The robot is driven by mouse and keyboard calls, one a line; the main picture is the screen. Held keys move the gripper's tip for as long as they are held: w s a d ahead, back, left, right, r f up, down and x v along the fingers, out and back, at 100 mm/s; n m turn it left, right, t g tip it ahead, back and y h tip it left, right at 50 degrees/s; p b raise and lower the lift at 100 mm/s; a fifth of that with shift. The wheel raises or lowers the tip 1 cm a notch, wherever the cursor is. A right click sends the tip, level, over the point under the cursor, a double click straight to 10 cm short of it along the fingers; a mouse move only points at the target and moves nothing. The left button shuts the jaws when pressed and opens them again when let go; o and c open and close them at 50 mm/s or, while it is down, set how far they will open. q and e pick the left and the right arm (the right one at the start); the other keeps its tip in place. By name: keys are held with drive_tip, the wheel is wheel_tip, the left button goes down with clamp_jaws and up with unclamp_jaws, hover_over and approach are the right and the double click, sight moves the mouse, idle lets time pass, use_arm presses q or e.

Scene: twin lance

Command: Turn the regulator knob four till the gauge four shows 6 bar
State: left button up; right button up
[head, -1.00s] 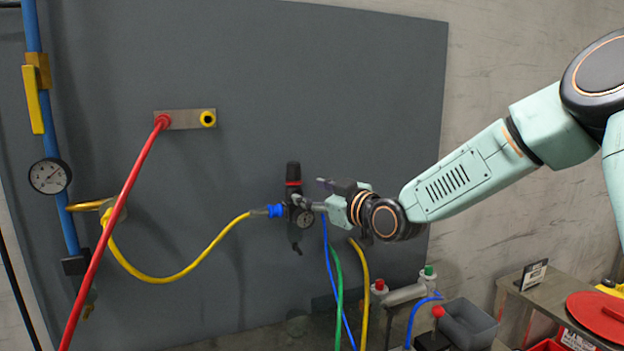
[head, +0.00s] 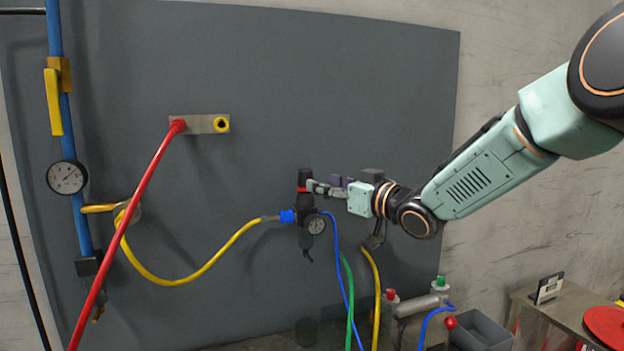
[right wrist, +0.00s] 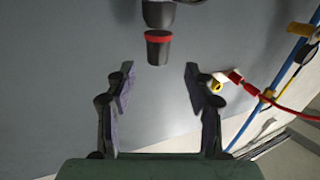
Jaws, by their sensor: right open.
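The regulator knob (head: 305,177) is a black upright cap with a red ring, on top of the regulator body in the middle of the grey panel. It also shows in the right wrist view (right wrist: 158,48). A small round white gauge (head: 317,224) sits on the regulator body; its needle is too small to read. I see no number labels. My right gripper (head: 319,187) is at knob height, to its right. In the right wrist view the open fingers (right wrist: 159,84) are empty, with the knob just beyond and between their tips. My left gripper is not in view.
A larger gauge (head: 67,177) sits on a blue pipe at left, with a yellow lever (head: 53,102). A yellow hose (head: 190,277) joins the regulator's blue connector (head: 287,217). A red hose (head: 130,210) crosses at left. Blue, green and yellow hoses hang below my right gripper.

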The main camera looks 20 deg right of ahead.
sight(306, 178)
drive_tip(key=x, duration=0.3)
drive_tip(key=p+x, duration=0.1)
drive_tip(key=x, duration=0.2)
drive_tip(key=shift+w+f, duration=0.2)
drive_tip(key=shift+w, duration=0.1)
drive_tip(key=shift+w+a+r, duration=0.1)
drive_tip(key=shift+w+a, duration=0.25)
drive_tip(key=shift+w, duration=0.05)
drive_tip(key=shift+w+d, duration=0.15)
drive_tip(key=shift+w, duration=0.05)
drive_tip(key=shift+w, duration=0.2)
drive_tip(key=shift+s, duration=0.15)
drive_tip(key=c, duration=0.5)
drive_tip(key=shift+c, duration=1.3)
clamp_jaws()
